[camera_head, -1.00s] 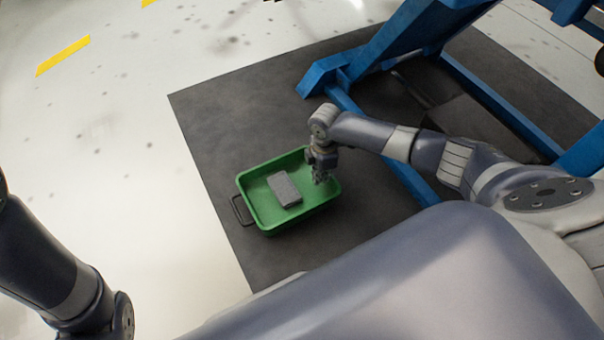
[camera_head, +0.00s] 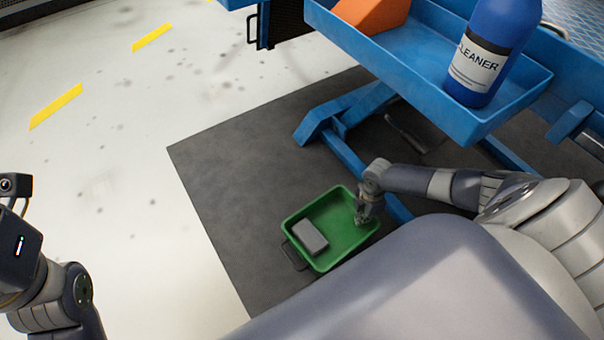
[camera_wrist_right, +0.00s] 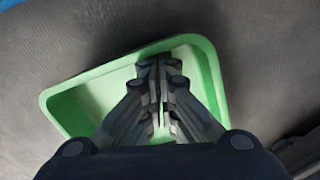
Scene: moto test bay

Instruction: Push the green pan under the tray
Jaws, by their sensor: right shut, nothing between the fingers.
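The green pan (camera_head: 352,240) lies on the dark mat, with its black handle (camera_head: 293,257) on the left side. A grey block (camera_head: 310,237) rests inside it, near the handle side. My right gripper (camera_head: 362,221) is shut, pointing down into the pan near its right wall. In the right wrist view the shut fingertips (camera_wrist_right: 160,63) are over the inside of the pan (camera_wrist_right: 82,76), close to its wall; touching cannot be told. The blue tray (camera_head: 400,82) is raised at the upper right, and the pan is outside it to the lower left. My left wrist shows at the left edge, its fingers out of view.
A blue cleaner bottle (camera_head: 487,50) and an orange object (camera_head: 372,12) stand in the tray. Blue lift legs (camera_head: 340,112) rest on the mat (camera_head: 240,150) just beyond the pan. The mat left of the pan is clear.

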